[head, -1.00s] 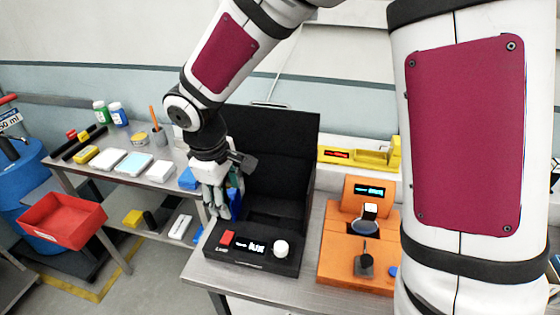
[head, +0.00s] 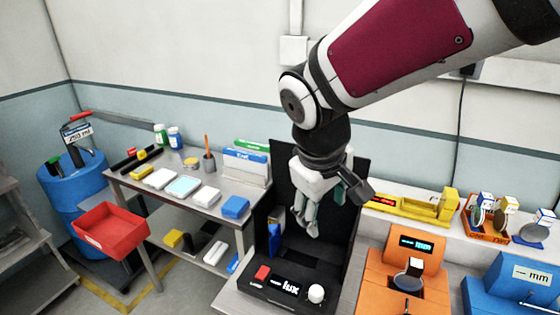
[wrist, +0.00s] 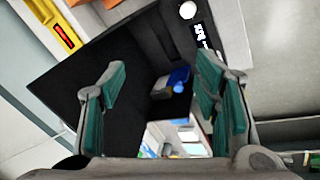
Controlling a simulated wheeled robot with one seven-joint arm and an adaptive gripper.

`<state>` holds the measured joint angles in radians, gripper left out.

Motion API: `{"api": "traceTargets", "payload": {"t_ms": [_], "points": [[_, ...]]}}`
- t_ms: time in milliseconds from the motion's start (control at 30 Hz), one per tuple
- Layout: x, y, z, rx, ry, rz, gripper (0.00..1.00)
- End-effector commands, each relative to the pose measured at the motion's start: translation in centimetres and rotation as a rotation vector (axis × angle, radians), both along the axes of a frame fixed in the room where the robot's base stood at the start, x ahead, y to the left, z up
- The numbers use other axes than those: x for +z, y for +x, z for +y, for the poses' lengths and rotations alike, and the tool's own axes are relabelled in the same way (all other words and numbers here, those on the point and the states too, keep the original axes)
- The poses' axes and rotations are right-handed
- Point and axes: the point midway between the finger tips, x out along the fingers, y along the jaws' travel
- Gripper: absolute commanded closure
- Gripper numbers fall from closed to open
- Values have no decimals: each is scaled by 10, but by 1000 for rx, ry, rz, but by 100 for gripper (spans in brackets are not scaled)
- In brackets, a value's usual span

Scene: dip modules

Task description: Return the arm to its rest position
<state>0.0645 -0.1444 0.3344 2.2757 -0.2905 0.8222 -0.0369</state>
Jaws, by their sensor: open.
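My gripper (head: 311,218) hangs from my arm in front of the black upright panel of the lux meter box (head: 290,291) in the head view. In the wrist view its two green-padded fingers (wrist: 160,95) are spread wide with nothing between the pads. A blue object (head: 274,240) stands inside the black box, to the left of my gripper and apart from it. It also shows in the wrist view (wrist: 178,80), beyond the fingertips.
An orange mm device (head: 409,262) stands right of the black box, with a blue mm device (head: 515,285) beyond. A yellow device (head: 425,206) sits behind. A side table (head: 228,212) at left holds several small items; a red bin (head: 110,231) is at its front.

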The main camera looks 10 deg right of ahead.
Motion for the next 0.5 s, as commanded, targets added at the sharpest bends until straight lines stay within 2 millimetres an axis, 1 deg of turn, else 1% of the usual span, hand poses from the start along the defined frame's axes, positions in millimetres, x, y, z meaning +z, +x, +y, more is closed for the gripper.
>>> {"api": "traceTargets", "payload": {"t_ms": [167,500], "points": [[5,-6,-4,-23,8,-13,43],[6,-6,-4,-26,10,-14,43]]}}
